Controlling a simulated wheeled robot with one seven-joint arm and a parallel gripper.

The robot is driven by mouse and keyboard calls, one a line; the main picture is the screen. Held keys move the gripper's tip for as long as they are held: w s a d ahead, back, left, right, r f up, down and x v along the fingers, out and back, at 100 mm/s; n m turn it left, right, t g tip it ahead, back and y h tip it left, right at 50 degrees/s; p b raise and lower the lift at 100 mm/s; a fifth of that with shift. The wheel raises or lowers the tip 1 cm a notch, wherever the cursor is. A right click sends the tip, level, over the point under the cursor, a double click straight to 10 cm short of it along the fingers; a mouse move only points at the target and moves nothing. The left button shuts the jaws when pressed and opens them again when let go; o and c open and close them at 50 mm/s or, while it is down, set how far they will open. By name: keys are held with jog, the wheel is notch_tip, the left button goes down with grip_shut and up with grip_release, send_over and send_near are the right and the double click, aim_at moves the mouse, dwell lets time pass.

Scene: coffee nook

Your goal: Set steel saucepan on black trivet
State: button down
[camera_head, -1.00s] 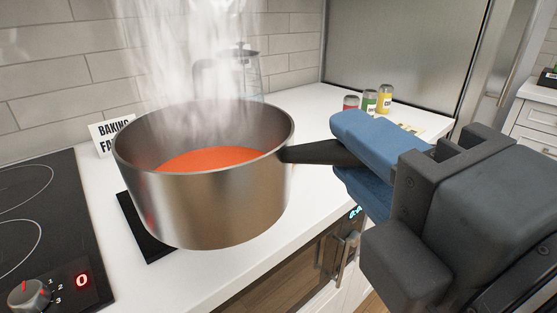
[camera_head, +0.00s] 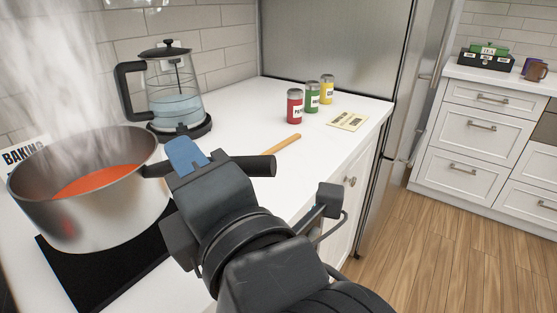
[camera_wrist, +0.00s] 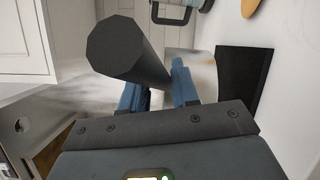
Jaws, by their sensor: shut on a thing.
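The steel saucepan (camera_head: 100,215) holds orange-red soup and steams at the left of the head view. It looks upright. My gripper (camera_head: 188,160) is shut on its black handle (camera_head: 260,166), whose end shows large in the wrist view (camera_wrist: 130,55). The black trivet (camera_head: 115,270) lies on the counter below the pan, partly hidden by it. It also shows in the wrist view (camera_wrist: 245,75), beside the pan's steel side (camera_wrist: 195,68). I cannot tell whether the pan touches the trivet.
A glass kettle (camera_head: 175,95) stands behind the pan. A wooden utensil (camera_head: 280,148), a card (camera_head: 348,121) and red (camera_head: 294,106), green (camera_head: 312,97) and yellow (camera_head: 327,89) spice jars are on the white counter to the right. A baking sign (camera_head: 22,152) is behind the pan at left.

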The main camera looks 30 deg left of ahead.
jog(key=shift+a+f, duration=0.2)
jog(key=shift+a, duration=0.4)
jog(key=shift+f, duration=2)
jog(key=shift+f+b, duration=0.15)
jog(key=shift+b, duration=0.15)
jog(key=c, duration=0.8)
grip_release()
jog(key=shift+f, duration=0.15)
jog(key=shift+c, duration=0.2)
